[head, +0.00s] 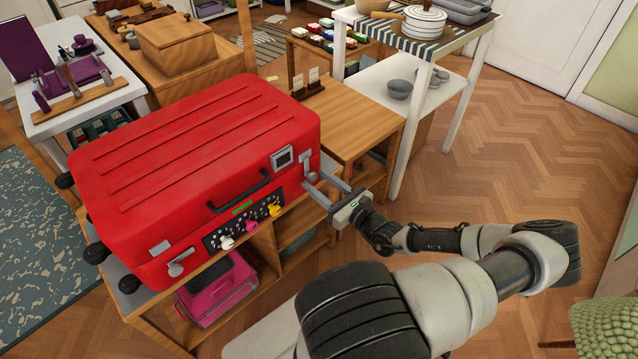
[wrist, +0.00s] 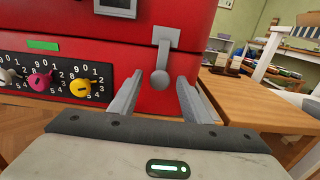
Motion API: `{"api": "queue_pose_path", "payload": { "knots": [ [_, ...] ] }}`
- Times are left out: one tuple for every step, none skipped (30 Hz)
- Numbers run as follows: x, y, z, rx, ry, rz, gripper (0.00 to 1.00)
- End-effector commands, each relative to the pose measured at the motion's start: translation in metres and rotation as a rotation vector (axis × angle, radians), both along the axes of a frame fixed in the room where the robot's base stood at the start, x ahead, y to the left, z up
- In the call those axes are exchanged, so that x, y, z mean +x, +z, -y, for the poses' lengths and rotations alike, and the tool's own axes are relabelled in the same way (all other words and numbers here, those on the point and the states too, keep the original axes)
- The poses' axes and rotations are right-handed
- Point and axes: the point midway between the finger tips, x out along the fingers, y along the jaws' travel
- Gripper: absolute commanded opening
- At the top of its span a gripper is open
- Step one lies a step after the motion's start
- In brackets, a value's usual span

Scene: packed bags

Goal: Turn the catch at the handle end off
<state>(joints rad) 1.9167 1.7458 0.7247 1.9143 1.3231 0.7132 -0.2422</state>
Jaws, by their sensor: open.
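A large red suitcase (head: 200,140) lies on a wooden bench, its dark handle (head: 240,190) on the front face. A grey catch (head: 307,163) is near the front face's right end; in the wrist view its lever (wrist: 160,78) hangs straight down with a rounded end. A second grey catch (head: 178,266) is near the left end, its lever slanted. My gripper (head: 322,184) is open at the right catch. In the wrist view its fingers (wrist: 160,86) stand either side of the lever's lower end; I cannot tell whether they touch it.
White, pink and yellow dials (head: 250,224) with numbers sit below the handle, under a green strip (head: 242,208). A wooden side table (head: 350,115) stands close on the right. A pink bag (head: 218,290) is on the shelf below.

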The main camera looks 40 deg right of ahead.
Motion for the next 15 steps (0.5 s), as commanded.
{"api": "queue_pose_path", "payload": {
  "knots": [
    [0.0016, -0.0002, -0.0003, 0.001, 0.000, 0.000, 0.44],
    [0.0020, -0.0001, -0.0004, 0.001, 0.000, 0.000, 0.44],
    [0.0023, 0.0000, -0.0004, 0.001, 0.000, 0.000, 0.44],
    [0.0024, 0.0000, -0.0004, 0.001, 0.000, 0.000, 0.44],
    [0.0024, 0.0000, -0.0004, 0.001, 0.000, 0.000, 0.44],
    [0.0023, 0.0001, -0.0003, 0.001, 0.000, 0.000, 0.44],
    [0.0022, 0.0001, -0.0003, 0.000, 0.000, 0.000, 0.44],
    [0.0022, 0.0001, -0.0003, 0.000, 0.000, 0.000, 0.44],
    [0.0021, 0.0001, -0.0003, 0.000, 0.000, 0.000, 0.40],
    [0.0021, 0.0001, -0.0003, 0.000, 0.000, 0.000, 0.35],
    [0.0021, 0.0001, -0.0004, 0.000, 0.000, 0.000, 0.30],
    [0.0021, 0.0000, -0.0004, 0.000, 0.000, 0.000, 0.23],
    [0.0020, 0.0001, -0.0004, 0.000, 0.000, 0.000, 0.18],
    [0.0020, 0.0000, -0.0004, 0.000, 0.000, 0.000, 0.13],
    [0.0020, 0.0000, -0.0004, 0.000, 0.000, 0.000, 0.06]
  ]
}}
